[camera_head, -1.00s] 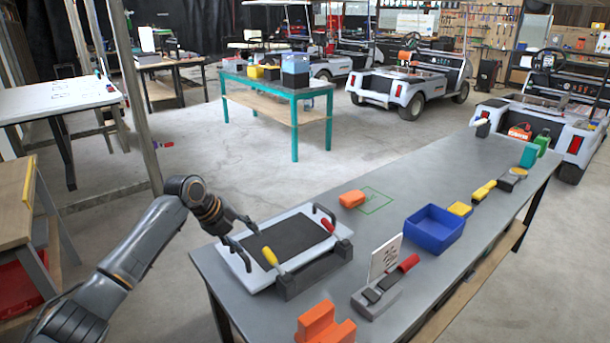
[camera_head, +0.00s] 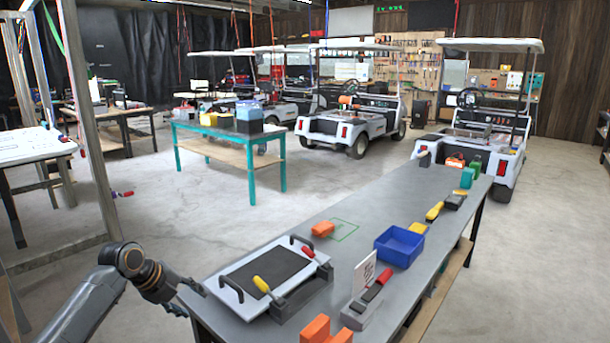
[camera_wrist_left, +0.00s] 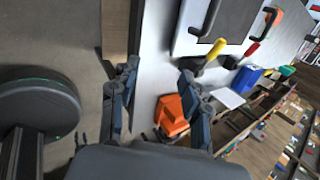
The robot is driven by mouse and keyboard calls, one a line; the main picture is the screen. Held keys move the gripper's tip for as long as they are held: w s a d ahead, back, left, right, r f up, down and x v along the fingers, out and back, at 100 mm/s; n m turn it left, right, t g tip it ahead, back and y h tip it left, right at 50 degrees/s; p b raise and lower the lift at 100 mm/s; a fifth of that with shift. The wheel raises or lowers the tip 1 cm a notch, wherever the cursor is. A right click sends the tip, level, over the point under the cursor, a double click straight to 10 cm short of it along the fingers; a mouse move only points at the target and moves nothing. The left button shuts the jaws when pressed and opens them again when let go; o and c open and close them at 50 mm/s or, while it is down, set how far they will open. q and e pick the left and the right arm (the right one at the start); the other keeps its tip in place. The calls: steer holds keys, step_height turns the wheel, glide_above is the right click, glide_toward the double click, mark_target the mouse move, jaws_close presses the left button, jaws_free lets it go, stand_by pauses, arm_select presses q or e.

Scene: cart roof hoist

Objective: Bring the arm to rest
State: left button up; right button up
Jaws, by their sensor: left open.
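My left arm comes in from the lower left in the head view. Its gripper (camera_head: 188,300) is left of the white panel (camera_head: 228,292), by the near left corner of the grey workbench, and looks clear of the panel. In the left wrist view the two fingers of the gripper (camera_wrist_left: 158,74) stand wide apart with nothing between them but the bench edge beyond. The white panel with a dark centre and two black handles lies on the bench. My right gripper shows in neither view.
On the bench are a yellow-handled tool (camera_head: 263,286), orange blocks (camera_head: 318,330), a blue bin (camera_head: 399,247) and a white card (camera_head: 364,275). Open concrete floor (camera_head: 190,215) lies left of the bench. A teal table (camera_head: 228,134) and carts stand behind.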

arm_select(q)
steer(key=s+f+n+y, duration=0.3)
steer(key=f+n, duration=0.5)
steer(key=f, duration=1.3)
steer(key=s+a+f+n+g, duration=0.1)
steer(key=s+f+n, duration=0.5)
steer(key=s+f, duration=0.8)
steer(key=s+d+f+n+g+y, duration=0.15)
steer(key=s+f+n, duration=0.45)
steer(key=s+f, duration=1.2)
steer(key=s+d+f+n+g, duration=0.1)
steer(key=s+d+n, duration=0.1)
steer(key=s, duration=1)
steer(key=s+d+f+n, duration=0.2)
steer(key=s, duration=1)
steer(key=shift+s+d+f+n+g, duration=0.15)
steer(key=shift+s+f+n+g, duration=0.15)
steer(key=shift+n+g, duration=0.1)
